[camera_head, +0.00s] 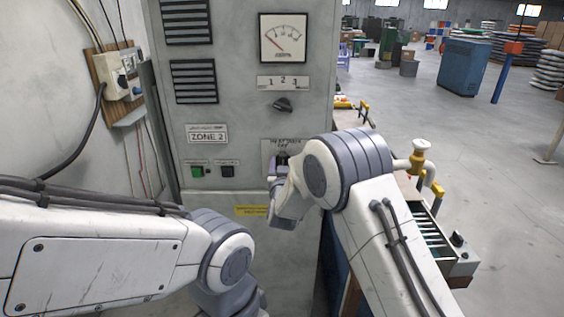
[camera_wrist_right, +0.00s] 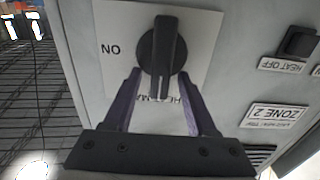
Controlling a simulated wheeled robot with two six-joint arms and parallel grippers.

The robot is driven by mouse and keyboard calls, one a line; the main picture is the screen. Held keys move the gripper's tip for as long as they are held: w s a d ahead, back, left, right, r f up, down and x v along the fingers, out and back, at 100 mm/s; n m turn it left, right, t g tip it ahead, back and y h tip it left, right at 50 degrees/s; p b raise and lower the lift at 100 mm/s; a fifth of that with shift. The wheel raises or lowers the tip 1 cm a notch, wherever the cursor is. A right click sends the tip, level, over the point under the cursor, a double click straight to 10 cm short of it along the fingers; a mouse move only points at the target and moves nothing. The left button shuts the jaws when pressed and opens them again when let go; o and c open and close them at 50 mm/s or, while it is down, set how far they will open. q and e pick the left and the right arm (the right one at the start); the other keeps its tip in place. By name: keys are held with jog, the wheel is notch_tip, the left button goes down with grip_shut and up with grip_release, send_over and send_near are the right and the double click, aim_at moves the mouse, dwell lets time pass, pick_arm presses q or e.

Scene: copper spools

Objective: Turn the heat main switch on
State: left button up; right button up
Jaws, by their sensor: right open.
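The heat main switch is a black rotary knob (camera_wrist_right: 163,50) on a white plate on the grey cabinet front. In the right wrist view its handle stands roughly upright in the picture, and the plate's lettering appears upside down, with ON to its left. My right gripper (camera_wrist_right: 159,73) is open, its two purple fingers on either side of the knob's lower part, with gaps to the handle. Whether they touch the knob's rim I cannot tell. In the head view my right gripper (camera_head: 281,170) is at the plate (camera_head: 268,147) and mostly hides the knob. My left gripper is out of view.
My left forearm crosses the lower left. A bench (camera_head: 430,235) with pipe fittings stands right of the cabinet.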

grip_shut()
jog(key=shift+a, duration=0.1)
jog(key=shift+f+b, duration=0.15)
jog(key=shift+b, duration=0.5)
jog(key=shift+d+f+m+b, duration=0.4)
jog(key=shift+m+b, duration=2.6)
jog(key=shift+b, duration=1.5)
jog(key=shift+d+f+m+b, duration=0.4)
jog(key=shift+m+b, duration=2.6)
jog(key=shift+b, duration=1.5)
jog(key=shift+d+f+m+b, duration=0.4)
jog(key=shift+m+b, duration=2.6)
jog(key=shift+b, duration=1.5)
jog(key=shift+r, duration=0.15)
